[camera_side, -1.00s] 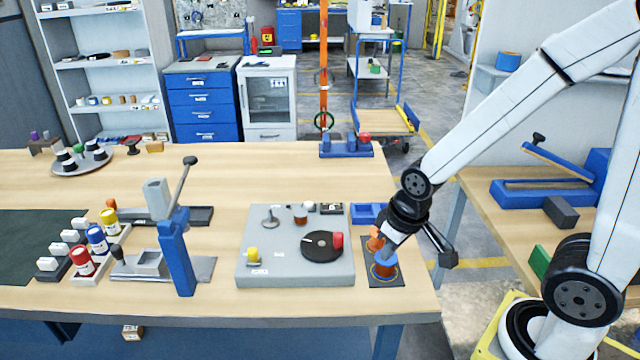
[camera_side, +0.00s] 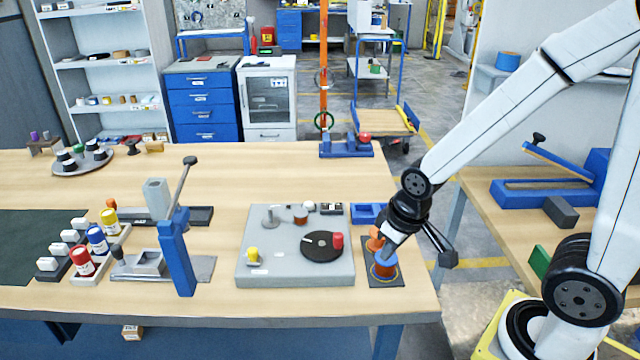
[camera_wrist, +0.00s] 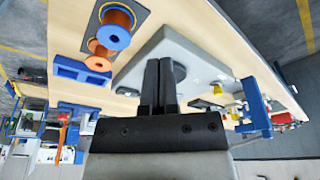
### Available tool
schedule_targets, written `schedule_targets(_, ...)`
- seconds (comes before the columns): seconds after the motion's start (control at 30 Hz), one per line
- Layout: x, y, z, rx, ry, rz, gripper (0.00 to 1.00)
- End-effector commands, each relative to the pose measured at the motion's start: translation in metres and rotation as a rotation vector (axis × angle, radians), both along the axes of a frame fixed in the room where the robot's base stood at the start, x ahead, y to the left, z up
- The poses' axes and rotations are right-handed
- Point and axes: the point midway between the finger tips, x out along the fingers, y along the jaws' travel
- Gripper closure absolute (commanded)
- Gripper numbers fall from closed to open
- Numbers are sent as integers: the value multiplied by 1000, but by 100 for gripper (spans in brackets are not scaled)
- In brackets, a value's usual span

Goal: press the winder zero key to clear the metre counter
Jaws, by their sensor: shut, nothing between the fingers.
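The winder (camera_side: 335,277) is a grey slab on the bench with a black disc (camera_side: 318,246), a red knob (camera_side: 338,240) and a yellow button (camera_side: 253,254) at its front left. A white label lies just below the yellow button; its text is too small to read, so I cannot confirm which part is the zero key. A small dark block (camera_side: 331,209), possibly the counter, sits at the back edge. My gripper (camera_wrist: 167,62) is shut and empty in the wrist view, overlapping the winder's slab in the picture. In the side view its fingertips are hard to make out beside the spools.
A copper spool with a blue top (camera_side: 384,268) stands on a dark pad right of the winder, close to my gripper. A blue tray (camera_side: 367,213) lies behind it. A blue lever press (camera_side: 178,255) stands left of the winder.

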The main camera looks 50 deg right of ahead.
Motion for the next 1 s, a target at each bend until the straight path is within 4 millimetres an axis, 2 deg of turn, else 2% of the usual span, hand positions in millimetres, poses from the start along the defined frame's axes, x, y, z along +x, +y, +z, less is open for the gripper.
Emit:
schedule_targets(0.27, 3, -1, 0, -4, -5, 2, 100)
schedule_targets(0.47, 19, -7, 3, -33, -33, 25, 100)
schedule_targets(0.67, 53, -20, 8, -93, -98, 75, 100)
schedule_targets(1.0, 130, -47, 20, -210, -244, 203, 100)
